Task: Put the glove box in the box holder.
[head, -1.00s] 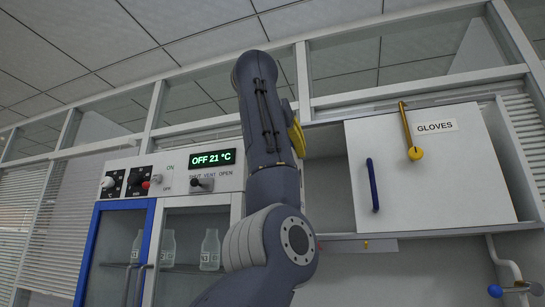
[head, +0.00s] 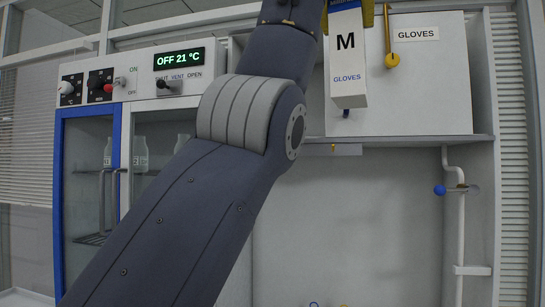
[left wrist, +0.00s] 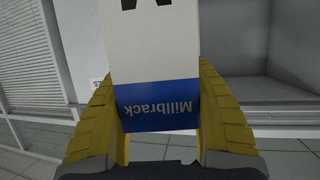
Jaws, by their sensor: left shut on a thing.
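The glove box (head: 347,72) is a tall white carton marked "M" and "GLOVES", with a blue end reading "Millbrack" in the left wrist view (left wrist: 158,106). My left gripper (left wrist: 155,85) is shut on it, yellow fingers on its two sides near the blue end. My right gripper is not in view.
A shelf edge (head: 420,140) runs beneath. A blue-framed glass cabinet (head: 92,190) with bottles stands left. A white pipe with a blue knob (head: 439,190) is right.

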